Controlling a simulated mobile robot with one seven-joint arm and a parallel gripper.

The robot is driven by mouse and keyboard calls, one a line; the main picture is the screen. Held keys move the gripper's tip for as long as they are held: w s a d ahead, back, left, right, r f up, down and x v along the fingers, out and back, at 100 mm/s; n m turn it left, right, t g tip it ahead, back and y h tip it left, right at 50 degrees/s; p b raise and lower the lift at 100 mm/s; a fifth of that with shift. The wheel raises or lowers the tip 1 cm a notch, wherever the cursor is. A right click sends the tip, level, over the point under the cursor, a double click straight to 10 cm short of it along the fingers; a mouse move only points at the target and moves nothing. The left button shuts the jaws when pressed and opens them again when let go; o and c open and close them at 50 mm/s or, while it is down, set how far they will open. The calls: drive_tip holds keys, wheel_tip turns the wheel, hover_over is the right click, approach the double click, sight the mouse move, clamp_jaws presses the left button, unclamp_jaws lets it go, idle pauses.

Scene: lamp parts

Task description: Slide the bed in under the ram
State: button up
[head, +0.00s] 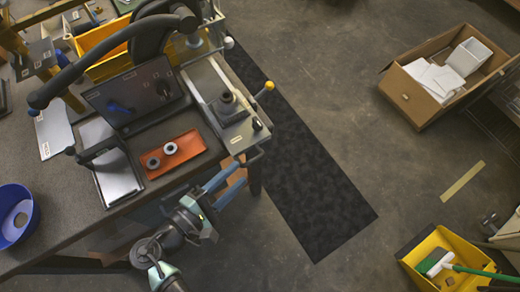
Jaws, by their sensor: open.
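The bed looks like the pale metal slide (205,78) along the right side of the bench. Near its front end sits a grey block (233,118) with a dark round fitting. A bar handle (255,156) shows at the front end. The ram seems to belong to the dark curved press frame (150,35) at the back; its lower end is hidden. The block stands forward and right of that frame. My gripper (232,182) is open just in front of the handle, below it in the picture. I cannot tell whether it touches the handle.
An orange tray (176,158) with two ring parts, a dark panel (134,95) and a blue bowl (14,214) are on the bench (60,225). A yellow-knobbed lever (267,88) sticks out right. A cardboard box (405,92) and yellow bin (430,245) stand on the floor.

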sight(255, 159)
drive_tip(key=x, duration=0.9)
drive_tip(key=shift+w+d, duration=0.2)
drive_tip(key=shift+w, duration=0.1)
drive_tip(key=shift+c, duration=0.3)
clamp_jaws()
drive_tip(key=shift+f, duration=0.15)
